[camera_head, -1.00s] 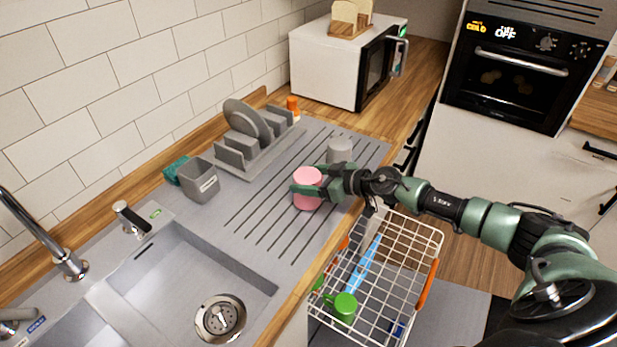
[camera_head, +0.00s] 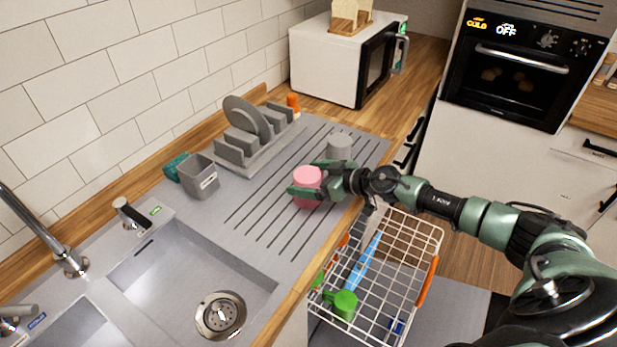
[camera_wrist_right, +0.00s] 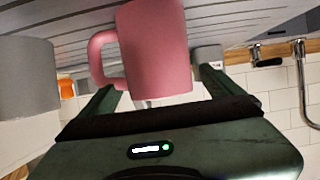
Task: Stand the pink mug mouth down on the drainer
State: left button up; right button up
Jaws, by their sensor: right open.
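The pink mug (camera_head: 307,174) stands upright on the ribbed grey drainer (camera_head: 262,215), near its front edge. In the head view its top looks like a closed flat disc, so it appears mouth down. My right gripper (camera_head: 303,179) is open around it, one finger on each side. In the right wrist view, which is turned over, the mug (camera_wrist_right: 157,50) stands between the spread fingers (camera_wrist_right: 163,95), with its handle at the left and the drainer (camera_wrist_right: 225,18) at the top. Contact with the fingers cannot be told. My left gripper is out of view.
A grey cup (camera_head: 340,146) stands close behind my right gripper. The sink (camera_head: 165,262) is at left. An open dishwasher basket (camera_head: 427,236) holds a green mug (camera_head: 344,304) below the counter edge.

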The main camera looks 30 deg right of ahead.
aim_at(320, 180)
jog(key=shift+f, duration=0.1)
jog(key=shift+s+d, duration=0.15)
jog(key=shift+s, duration=0.1)
jog(key=b+v, duration=0.1)
jog(key=v, duration=0.5)
jog(key=shift+s+d+b, duration=0.1)
jog(key=shift+s+b, duration=0.1)
jog(key=shift+b, duration=0.15)
jog(key=shift+s+d+r, duration=0.1)
jog(key=shift+s+r, duration=0.15)
jog(key=shift+r, duration=0.2)
